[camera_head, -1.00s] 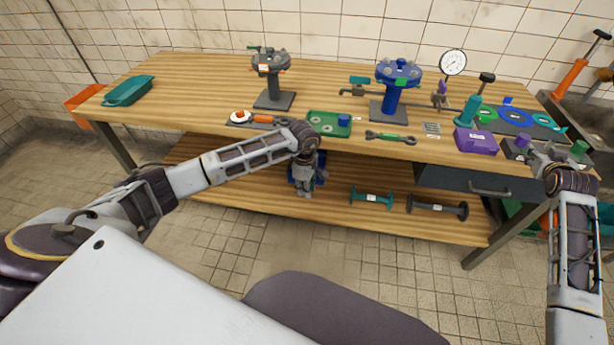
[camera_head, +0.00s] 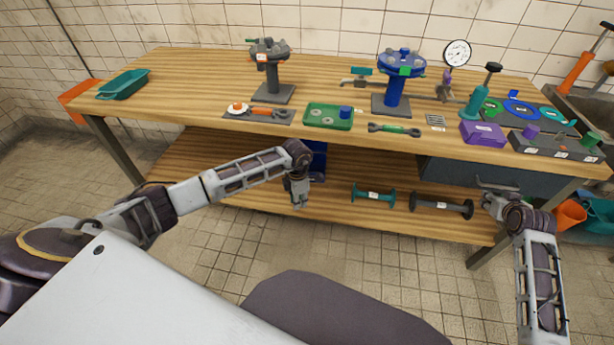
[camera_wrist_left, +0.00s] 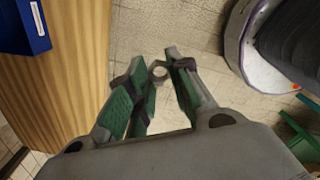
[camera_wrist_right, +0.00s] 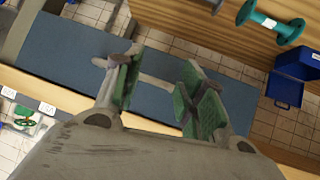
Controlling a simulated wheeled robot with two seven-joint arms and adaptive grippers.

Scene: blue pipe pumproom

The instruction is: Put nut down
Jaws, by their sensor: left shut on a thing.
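A small grey ring-shaped nut (camera_wrist_left: 158,72) sits between the fingertips of my left gripper (camera_wrist_left: 160,68) in the left wrist view. The fingers are shut on it. In the head view my left gripper (camera_head: 298,198) hangs in front of the workbench, below the tabletop, and the nut cannot be made out there. My right gripper (camera_wrist_right: 160,82) is open and empty in the right wrist view, facing the grey-blue drawer front (camera_wrist_right: 60,50) and its bar handle (camera_wrist_right: 150,80). I cannot tell if it touches the handle. In the head view my right gripper (camera_head: 490,192) is low at the right.
On the wooden tabletop (camera_head: 200,80) lie a green tray (camera_head: 328,117) with rings, a wrench (camera_head: 394,129), a purple box (camera_head: 482,133) and a grey block (camera_head: 555,146). Two flanged stands rise behind. The lower shelf holds spool pieces (camera_head: 373,194) and a blue bin (camera_head: 316,160).

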